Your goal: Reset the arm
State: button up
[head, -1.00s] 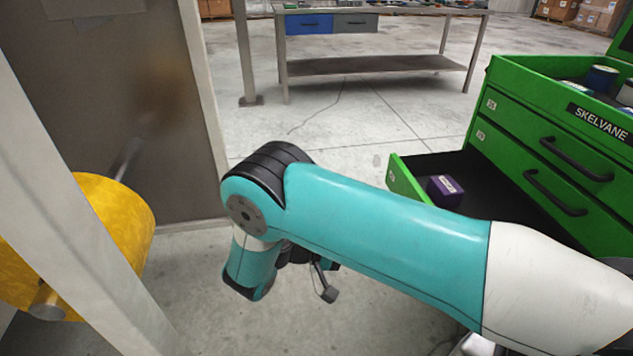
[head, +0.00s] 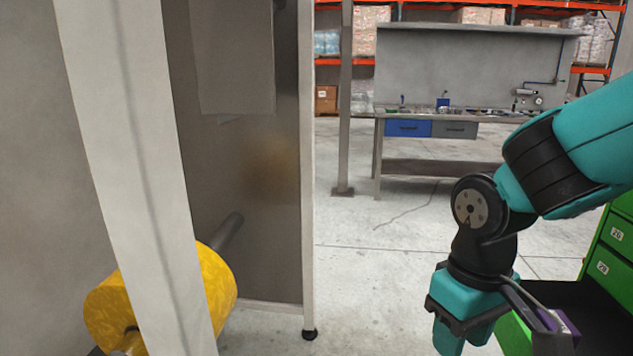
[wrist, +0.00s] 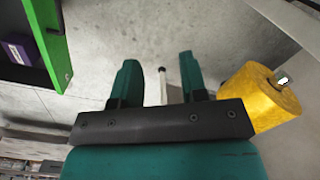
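A green cabinet (head: 612,245) stands at right, its open drawer (wrist: 52,45) holding a purple box (wrist: 18,48). A yellow roll (head: 218,285) is at left behind a pale post (head: 135,160). A workbench (head: 440,167) stands behind; clear floor lies between.

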jog(key=s+a+r+n+y, duration=0.25)
jog(key=s+r+y, duration=0.2)
jog(key=s, duration=0.45)
notch_tip(320, 180, up, 16)
jog(key=p, duration=1.4)
jog(key=shift+s+a+f+t+p, duration=0.15)
jog(key=shift+s+a+t+p, duration=0.15)
jog(key=shift+s+a, duration=0.1)
jog(key=shift+d+f+h, duration=0.1)
jog(key=shift+h, duration=0.15)
